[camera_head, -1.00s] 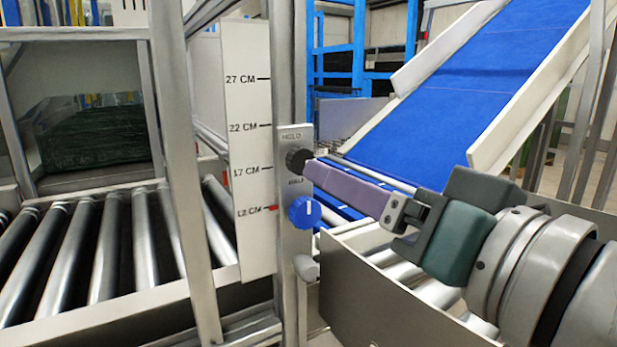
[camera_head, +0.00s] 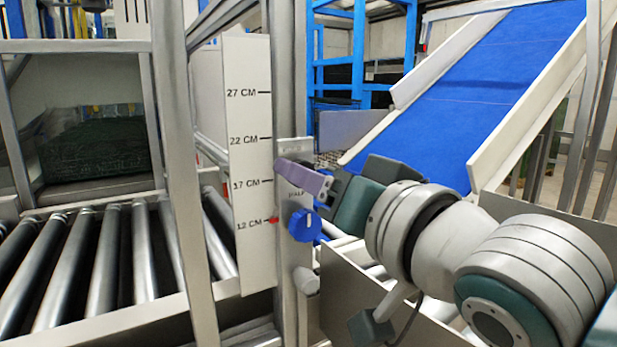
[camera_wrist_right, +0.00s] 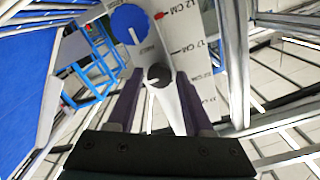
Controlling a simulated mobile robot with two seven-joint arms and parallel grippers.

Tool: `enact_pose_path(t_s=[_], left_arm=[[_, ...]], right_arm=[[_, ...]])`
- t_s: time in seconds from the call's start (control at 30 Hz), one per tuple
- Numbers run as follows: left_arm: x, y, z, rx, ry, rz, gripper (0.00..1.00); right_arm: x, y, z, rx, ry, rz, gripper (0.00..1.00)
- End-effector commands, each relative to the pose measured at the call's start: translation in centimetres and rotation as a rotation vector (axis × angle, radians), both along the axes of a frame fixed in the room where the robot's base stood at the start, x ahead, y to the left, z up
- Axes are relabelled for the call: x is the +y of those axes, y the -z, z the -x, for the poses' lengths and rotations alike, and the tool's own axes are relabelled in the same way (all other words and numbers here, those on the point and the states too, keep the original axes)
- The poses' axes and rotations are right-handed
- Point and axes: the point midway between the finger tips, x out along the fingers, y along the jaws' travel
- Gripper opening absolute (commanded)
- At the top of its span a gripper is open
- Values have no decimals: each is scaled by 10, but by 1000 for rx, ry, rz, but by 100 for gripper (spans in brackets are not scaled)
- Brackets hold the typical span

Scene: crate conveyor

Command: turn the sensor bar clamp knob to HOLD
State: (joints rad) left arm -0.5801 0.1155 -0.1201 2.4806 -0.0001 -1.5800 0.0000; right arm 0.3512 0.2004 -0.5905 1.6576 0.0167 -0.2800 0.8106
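The black clamp knob (camera_wrist_right: 158,75) shows in the right wrist view on the pale metal post plate, between my right gripper's two purple fingertips, with a small gap on each side. A blue knob (camera_head: 304,225) with a white pointer line sits just below on the same plate (camera_head: 290,258). My left gripper is not in view.
A height scale (camera_head: 250,200) stands left of the post, with a red marker (camera_head: 273,219) near 12 CM. Rollers (camera_head: 105,250) lie at the left behind a metal upright (camera_head: 178,150). A blue belt ramp (camera_head: 480,100) rises at the right.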

Motion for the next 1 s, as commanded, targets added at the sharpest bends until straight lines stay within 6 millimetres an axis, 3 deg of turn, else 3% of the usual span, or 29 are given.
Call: enact_pose_path(t_s=[0.07, 0.43, 1.0], left_arm=[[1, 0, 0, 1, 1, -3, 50], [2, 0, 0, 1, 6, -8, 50], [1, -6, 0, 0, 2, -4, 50]], right_arm=[[0, 0, 0, 0, 0, 0, 41], [0, 0, 0, 0, 0, 0, 0], [0, -1, 0, -47, 1, 82, 0]])
